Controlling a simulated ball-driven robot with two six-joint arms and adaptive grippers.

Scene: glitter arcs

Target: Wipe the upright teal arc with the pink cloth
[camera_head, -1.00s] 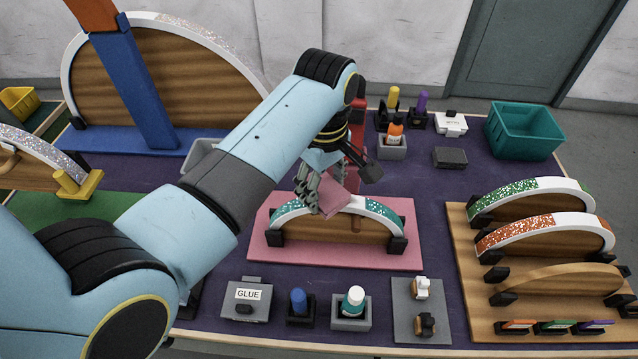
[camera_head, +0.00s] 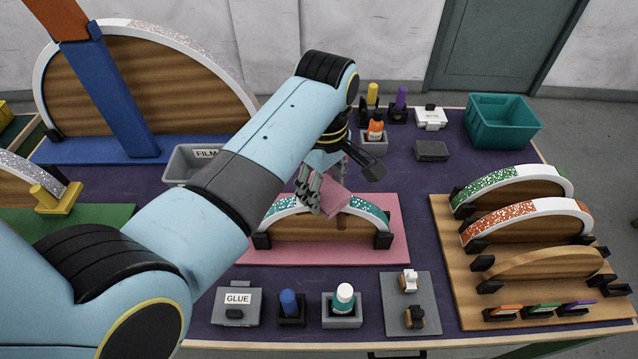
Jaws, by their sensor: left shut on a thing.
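The teal arc (camera_head: 369,209) stands upright on a pink mat (camera_head: 397,248) in the middle of the table. My left gripper (camera_head: 322,195) is shut on the pink cloth (camera_head: 335,200). The cloth appears to touch the edge, and the cloth and fingers hide part of the top. My right gripper is out of view.
A green arc (camera_head: 488,187) and an orange arc (camera_head: 497,226) stand on a wooden board at the right. A GLUE box (camera_head: 237,305), bottles and a grey tray line the front. A teal bin (camera_head: 503,122) stands at the back right. A large arc stands at the back left.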

